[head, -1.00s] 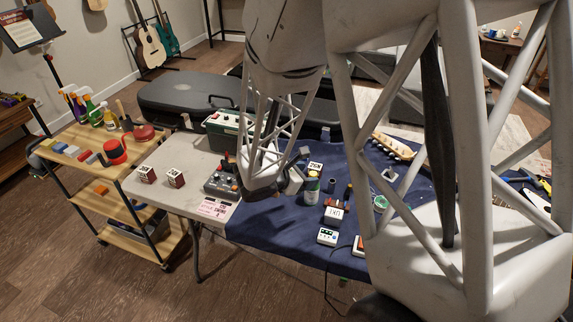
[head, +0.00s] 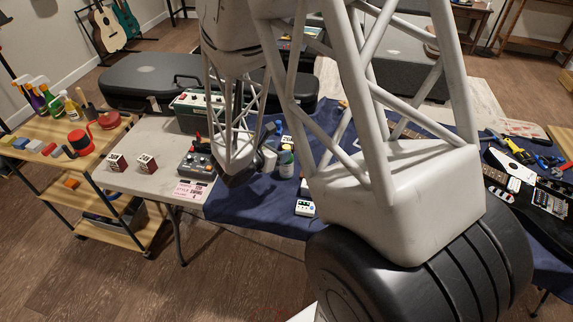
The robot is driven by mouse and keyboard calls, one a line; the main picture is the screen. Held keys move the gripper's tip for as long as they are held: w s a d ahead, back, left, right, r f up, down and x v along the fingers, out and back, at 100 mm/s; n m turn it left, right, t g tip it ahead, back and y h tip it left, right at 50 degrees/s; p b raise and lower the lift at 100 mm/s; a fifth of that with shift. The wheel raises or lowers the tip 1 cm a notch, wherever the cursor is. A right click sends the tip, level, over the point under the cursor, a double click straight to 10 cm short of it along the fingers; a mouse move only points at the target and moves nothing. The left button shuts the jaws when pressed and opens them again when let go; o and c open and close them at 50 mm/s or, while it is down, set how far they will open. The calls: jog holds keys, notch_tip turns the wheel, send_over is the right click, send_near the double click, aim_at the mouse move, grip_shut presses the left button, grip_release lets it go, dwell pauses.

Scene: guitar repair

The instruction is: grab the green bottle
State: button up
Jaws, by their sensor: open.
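A small bottle with a green band and a pale top (head: 286,161) stands upright on the blue cloth, just right of my gripper. My gripper (head: 269,156) is low over the cloth with its jaws open, pointing toward this bottle. The picture is too small to tell whether a finger touches it. A green spray bottle (head: 51,101) also stands on the wooden cart at the far left, well away from my gripper.
The blue cloth (head: 250,215) covers the table's right part. An effects pedal box (head: 197,163), a pink card (head: 193,190) and a small white device (head: 305,208) lie near my gripper. Two small boxes (head: 147,163) stand left. My arm hides much of the right side.

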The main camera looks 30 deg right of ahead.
aim_at(284, 149)
jog(key=shift+w+d+f, duration=0.15)
jog(key=shift+d+f, duration=0.05)
jog(key=shift+d, duration=0.35)
jog(key=shift+d, duration=0.1)
jog(key=shift+x, duration=2.55)
grip_shut()
